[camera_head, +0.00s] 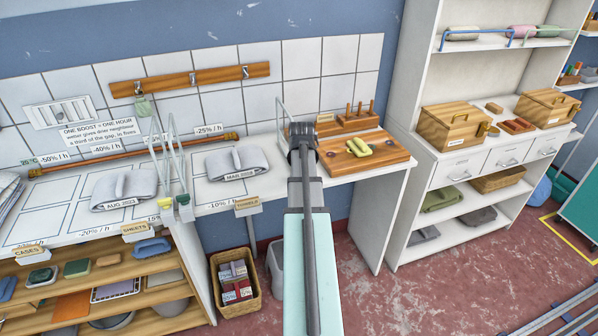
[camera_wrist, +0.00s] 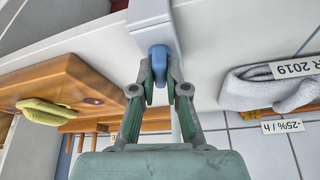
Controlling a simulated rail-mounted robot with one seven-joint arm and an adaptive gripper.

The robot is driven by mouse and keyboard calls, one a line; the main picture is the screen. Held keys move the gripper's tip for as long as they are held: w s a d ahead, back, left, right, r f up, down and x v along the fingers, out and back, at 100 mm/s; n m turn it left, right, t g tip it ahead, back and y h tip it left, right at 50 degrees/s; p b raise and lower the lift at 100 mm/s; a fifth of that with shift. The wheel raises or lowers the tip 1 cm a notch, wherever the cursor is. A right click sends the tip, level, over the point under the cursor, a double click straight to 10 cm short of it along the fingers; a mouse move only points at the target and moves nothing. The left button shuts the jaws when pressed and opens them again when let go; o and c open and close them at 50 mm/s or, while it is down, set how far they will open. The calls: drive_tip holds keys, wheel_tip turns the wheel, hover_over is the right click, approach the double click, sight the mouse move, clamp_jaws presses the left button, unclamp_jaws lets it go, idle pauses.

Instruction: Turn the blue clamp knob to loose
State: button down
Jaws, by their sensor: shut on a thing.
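The blue clamp knob (camera_wrist: 158,58) shows in the wrist view, at the end of a pale grey bar (camera_wrist: 149,12). My gripper (camera_wrist: 159,78) has its two fingers closed on either side of the knob. There my own arm and gripper hide the knob. No mark showing whether the knob is tight or loose can be seen.
A folded grey towel (camera_head: 236,162) lies left of my gripper, and a wooden board (camera_head: 374,161) with a yellow-green item (camera_head: 358,148) lies right. Thin upright wire frames (camera_head: 172,165) stand further left. A basket (camera_head: 237,288) and a grey bin (camera_head: 275,267) stand below.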

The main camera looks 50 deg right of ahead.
drive_tip(key=shift+s+n+t+y, duration=0.1)
drive_tip(key=shift+n+t+y, duration=0.3)
drive_tip(key=shift+n, duration=1)
drive_tip(key=c, duration=1.2)
unclamp_jaws()
drive_tip(key=v, duration=1.2)
drive_tip(key=shift+d, duration=0.15)
